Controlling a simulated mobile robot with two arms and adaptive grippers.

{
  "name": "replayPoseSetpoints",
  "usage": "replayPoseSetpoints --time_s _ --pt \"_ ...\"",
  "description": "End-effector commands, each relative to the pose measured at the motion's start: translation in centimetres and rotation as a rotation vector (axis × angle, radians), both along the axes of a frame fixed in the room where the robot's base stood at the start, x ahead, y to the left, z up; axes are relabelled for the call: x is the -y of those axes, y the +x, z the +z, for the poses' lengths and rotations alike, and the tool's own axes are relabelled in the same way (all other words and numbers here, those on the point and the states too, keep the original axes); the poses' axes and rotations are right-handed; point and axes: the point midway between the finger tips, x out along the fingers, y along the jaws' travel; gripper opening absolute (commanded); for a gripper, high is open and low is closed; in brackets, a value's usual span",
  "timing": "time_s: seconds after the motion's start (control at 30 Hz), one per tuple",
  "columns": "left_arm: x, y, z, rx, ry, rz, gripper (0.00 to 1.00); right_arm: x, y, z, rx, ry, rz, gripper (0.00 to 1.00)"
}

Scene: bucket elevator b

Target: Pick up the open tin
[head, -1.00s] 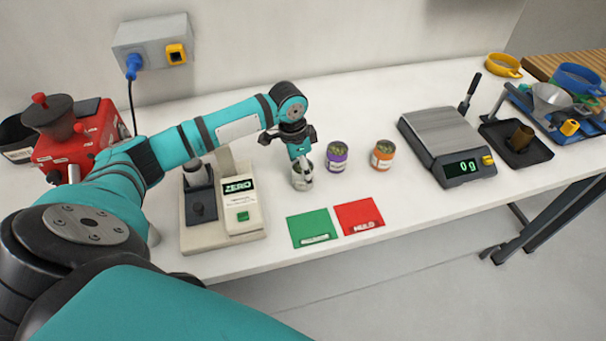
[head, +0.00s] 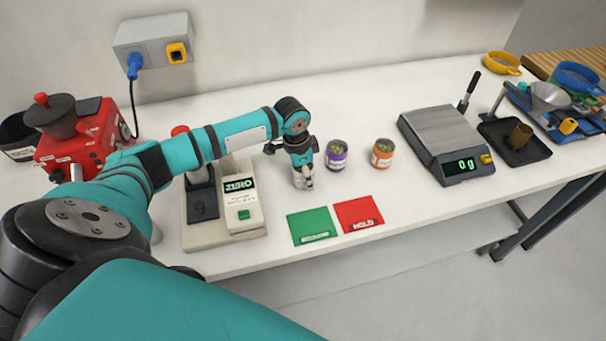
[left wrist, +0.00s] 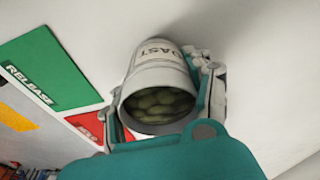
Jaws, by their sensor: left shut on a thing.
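The open tin (head: 302,182) is pale grey-white, mostly covered by my left gripper (head: 303,168) in the head view. In the left wrist view the tin (left wrist: 160,75) shows lettering ending in "OAST" and an open mouth with greenish beans inside. My left gripper (left wrist: 162,105) is shut on it, with one finger on each side. I cannot tell whether the tin's base touches the table. My right gripper is not in view.
A purple tin (head: 337,156) and an orange tin (head: 382,153) stand close by on the right. Green (head: 311,225) and red (head: 358,214) cards lie in front. The ZERO device (head: 243,203) is at left, a scale (head: 443,140) reading 0 g at right.

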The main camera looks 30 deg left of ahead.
Motion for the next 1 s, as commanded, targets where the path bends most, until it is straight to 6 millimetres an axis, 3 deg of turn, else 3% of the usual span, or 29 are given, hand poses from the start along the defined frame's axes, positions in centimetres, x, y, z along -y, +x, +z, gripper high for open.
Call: replayPoseSetpoints --time_s 0.03,0.13,0.57,0.83,1.0 --pt "0.0 0.0 0.0 0.001 0.0 0.0 0.13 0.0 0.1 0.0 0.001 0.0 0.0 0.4" --pt "0.0 0.0 0.1 0.001 0.0 0.0 0.0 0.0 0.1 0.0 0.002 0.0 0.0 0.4" --pt "0.0 0.1 0.6 0.002 0.0 0.0 0.0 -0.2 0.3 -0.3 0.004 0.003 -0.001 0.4" --pt "0.0 0.2 3.7 0.006 -0.001 -0.001 0.0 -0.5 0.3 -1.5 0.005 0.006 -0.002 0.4" --pt "3.3 -2.1 3.7 0.002 -0.003 -0.007 0.0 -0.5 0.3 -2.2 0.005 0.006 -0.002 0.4"
